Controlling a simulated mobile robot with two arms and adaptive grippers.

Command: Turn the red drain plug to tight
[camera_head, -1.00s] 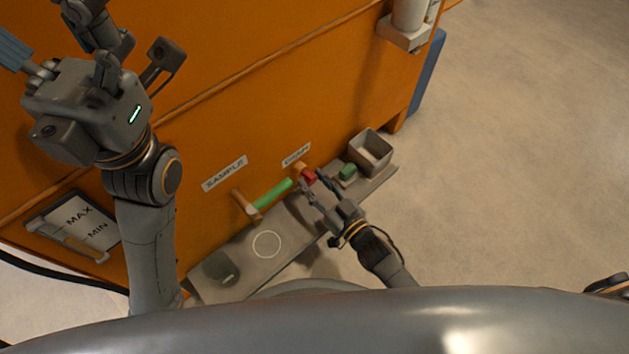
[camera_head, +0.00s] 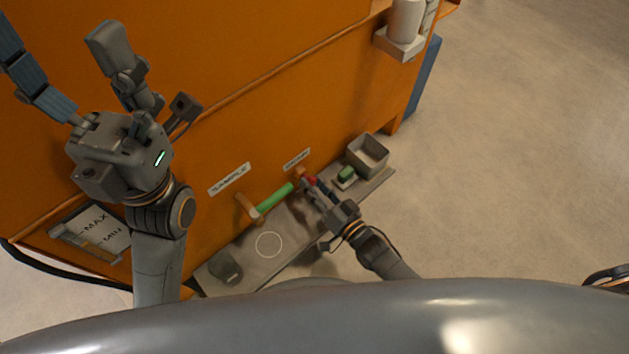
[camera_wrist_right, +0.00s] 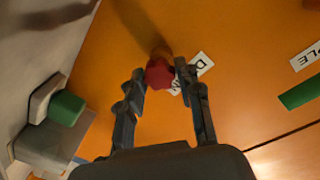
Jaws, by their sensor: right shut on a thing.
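The red drain plug (camera_head: 311,180) sits on its pipe stub (camera_head: 299,172) on the orange wall, below a small label (camera_head: 296,159). My right gripper (camera_head: 309,187) is shut on the plug. In the right wrist view the plug (camera_wrist_right: 159,72) shows between the fingertips of my right gripper (camera_wrist_right: 160,74), with the stub behind it. My left gripper (camera_head: 113,48) is raised at the upper left, away from the plug, with a blue-grey banded piece beside it. Whether its fingers are open is unclear.
A grey shelf (camera_head: 255,269) runs below the plug. A green-handled valve (camera_head: 272,199) is left of the plug by the SAMPLE label (camera_head: 229,179).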

